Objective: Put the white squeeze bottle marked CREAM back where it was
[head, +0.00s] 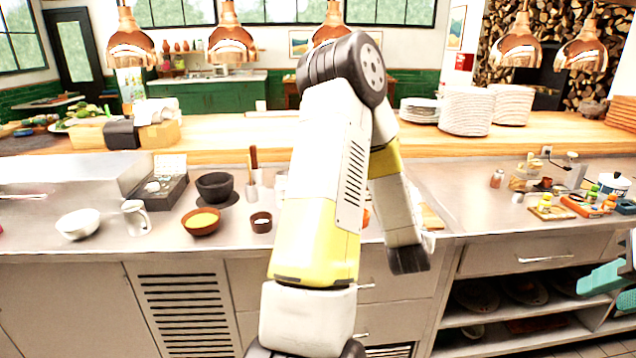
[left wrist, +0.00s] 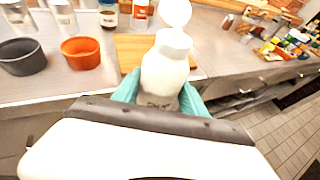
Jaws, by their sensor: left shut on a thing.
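A white squeeze bottle (left wrist: 166,68) stands between the teal fingers of my left gripper (left wrist: 160,92) in the left wrist view. The gripper is shut on its body. Dark lettering low on the bottle is partly covered and too blurred to read. A round white shape shows above its neck; I cannot tell if it is part of the bottle. In the head view my left arm hides most of this area. My right gripper (head: 605,282) shows its teal fingers at the right edge, away from the counter items; its opening is unclear.
A wooden board (left wrist: 136,50) lies on the steel counter behind the bottle. An orange bowl (left wrist: 81,52) and a dark bowl (left wrist: 22,57) stand to its left. Plate stacks (head: 466,110) stand on the wooden shelf. Small jars and trays crowd the right counter. Copper lamps (head: 231,45) hang above.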

